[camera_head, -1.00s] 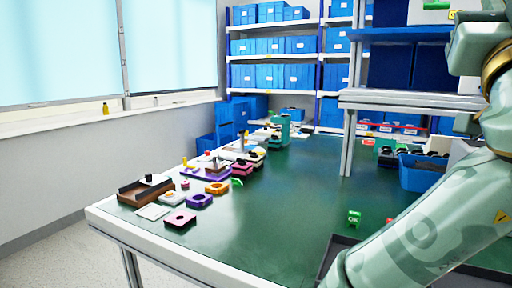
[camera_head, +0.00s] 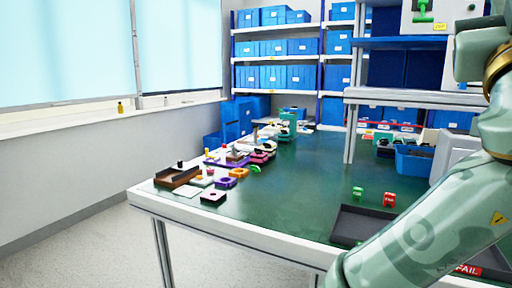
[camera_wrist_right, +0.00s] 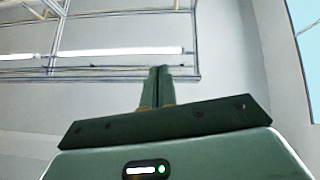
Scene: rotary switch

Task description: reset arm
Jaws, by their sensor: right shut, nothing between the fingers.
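My right gripper (camera_wrist_right: 157,85) shows in the right wrist view with its two fingers together and nothing between them. It points up at the ceiling and wall, with no object near it. In the head view a large pale green arm of mine fills the right side, and its gripper is out of the picture. A box with a green rotary switch (camera_head: 423,10) is cut off by the top edge at the upper right. My left gripper is not in view.
The green table (camera_head: 290,205) carries several small coloured parts at its left end. A dark tray (camera_head: 350,225) lies at the front right, with a green block (camera_head: 357,192) and a red block (camera_head: 389,199) behind it. Blue bins (camera_head: 415,160) stand at right. The table's middle is clear.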

